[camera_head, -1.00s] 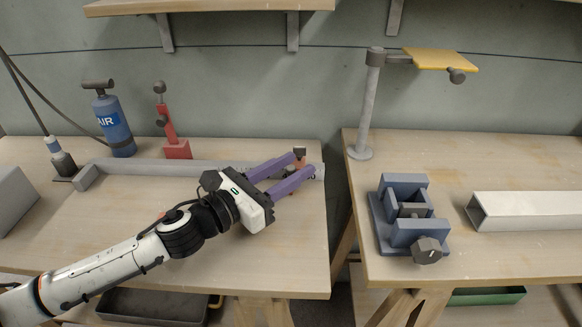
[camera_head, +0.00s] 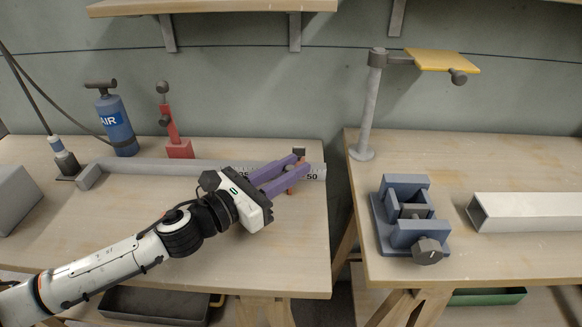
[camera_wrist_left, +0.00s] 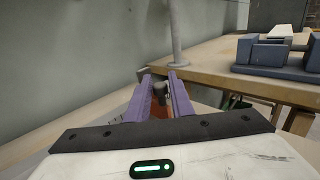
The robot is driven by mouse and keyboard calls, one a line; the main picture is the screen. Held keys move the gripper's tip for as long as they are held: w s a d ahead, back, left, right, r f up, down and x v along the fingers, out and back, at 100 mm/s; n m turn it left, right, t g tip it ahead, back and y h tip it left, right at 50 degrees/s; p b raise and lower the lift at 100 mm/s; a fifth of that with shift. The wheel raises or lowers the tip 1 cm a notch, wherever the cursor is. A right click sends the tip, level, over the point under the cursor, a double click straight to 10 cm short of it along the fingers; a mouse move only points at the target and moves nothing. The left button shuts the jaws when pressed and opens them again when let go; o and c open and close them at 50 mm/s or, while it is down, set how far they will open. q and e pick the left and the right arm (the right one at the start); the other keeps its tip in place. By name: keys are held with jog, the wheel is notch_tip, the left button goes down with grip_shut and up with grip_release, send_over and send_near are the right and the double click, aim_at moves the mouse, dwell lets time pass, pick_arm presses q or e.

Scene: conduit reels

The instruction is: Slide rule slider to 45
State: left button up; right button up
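The rule (camera_head: 150,167) is a long pale grey bar lying across the back of the left table. A "50" shows near its right end, and a partly covered number, perhaps 35, shows near my gripper. The slider (camera_head: 299,153) has a dark knob and reddish parts and sits on the rule just left of the 50; its exact reading is hidden by my fingers. My left gripper (camera_head: 302,162) has its purple fingers closed in on either side of the slider. In the left wrist view the slider's grey knob (camera_wrist_left: 160,89) is between the fingers. My right gripper is not seen.
A grey end block (camera_head: 88,176) is at the rule's left end. A red post (camera_head: 172,135) and a blue air bottle (camera_head: 115,125) stand behind the rule. A gap separates the right table, which holds a blue vise (camera_head: 408,218) and a white channel (camera_head: 530,210).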

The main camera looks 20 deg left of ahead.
pick_arm(q)
jog(key=shift+o, duration=1.3)
jog(key=shift+s, duration=0.1)
jog(key=b+v, duration=0.1)
jog(key=v, duration=0.6)
jog(key=shift+s+a+f, duration=0.1)
jog(key=shift+s+a, duration=0.05)
jog(key=shift+s, duration=0.25)
jog(key=shift+b+v, duration=0.35)
jog(key=shift+v, duration=0.75)
